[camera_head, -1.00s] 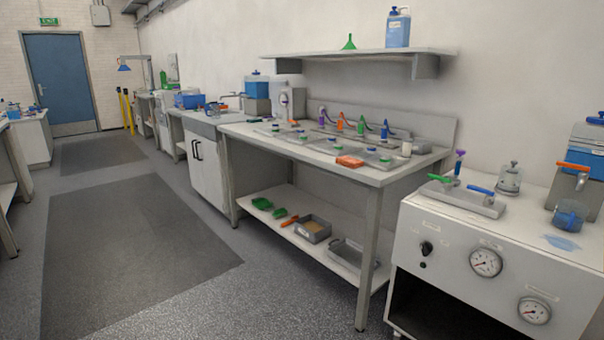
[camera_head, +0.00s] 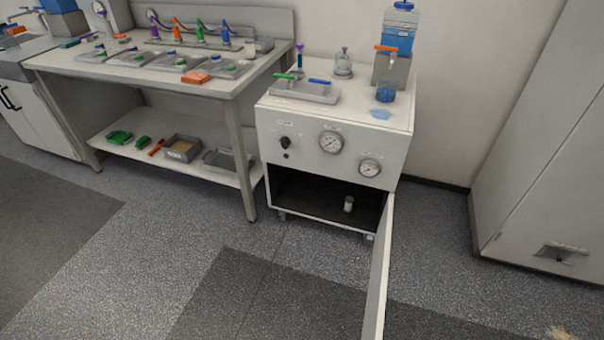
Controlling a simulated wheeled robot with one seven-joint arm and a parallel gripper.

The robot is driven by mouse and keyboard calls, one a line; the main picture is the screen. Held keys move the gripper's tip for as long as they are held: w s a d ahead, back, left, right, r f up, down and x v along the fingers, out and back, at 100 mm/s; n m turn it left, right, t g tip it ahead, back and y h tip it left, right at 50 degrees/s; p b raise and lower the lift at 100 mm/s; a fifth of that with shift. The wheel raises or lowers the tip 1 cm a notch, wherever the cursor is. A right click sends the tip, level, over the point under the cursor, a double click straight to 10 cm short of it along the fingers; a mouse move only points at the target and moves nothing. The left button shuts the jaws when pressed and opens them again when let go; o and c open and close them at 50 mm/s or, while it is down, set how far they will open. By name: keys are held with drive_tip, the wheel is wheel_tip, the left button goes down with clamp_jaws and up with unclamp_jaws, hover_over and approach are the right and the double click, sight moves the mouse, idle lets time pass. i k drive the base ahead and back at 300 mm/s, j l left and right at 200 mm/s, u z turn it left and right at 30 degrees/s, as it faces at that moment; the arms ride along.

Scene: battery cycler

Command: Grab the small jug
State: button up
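A small blue jug (camera_head: 386,93) stands on top of the white cabinet with gauges (camera_head: 340,165). It sits below the orange tap of a blue-topped dispenser (camera_head: 396,38), near the cabinet's right side. A blue wet patch lies just in front of it. The jug looks upright; its handle is too small to make out clearly. My gripper is not in view.
The gauge cabinet's door (camera_head: 380,275) stands open toward me, with a small white container (camera_head: 348,204) inside. A grey tray (camera_head: 305,92) and a glass jar (camera_head: 343,62) share its top. A workbench (camera_head: 225,85) stands left; a tall cabinet (camera_head: 540,170) stands right.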

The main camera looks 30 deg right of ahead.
sight(387, 87)
drive_tip(key=k+l, duration=0.2)
drive_tip(key=l, duration=0.15)
drive_tip(key=k+l, duration=0.2)
drive_tip(key=k+l+z, duration=0.1)
drive_tip(key=l, duration=0.35)
drive_tip(key=k+l, duration=0.25)
drive_tip(key=i+l+u, duration=0.1)
drive_tip(key=i+l, duration=0.6)
drive_tip(key=l, duration=0.25)
drive_tip(key=i+l+u, duration=0.15)
drive_tip(key=i+l, duration=0.55)
drive_tip(key=l, duration=0.25)
drive_tip(key=i+l, duration=0.1)
drive_tip(key=i, duration=0.2)
drive_tip(key=i+l+u, duration=0.1)
drive_tip(key=i, duration=0.2)
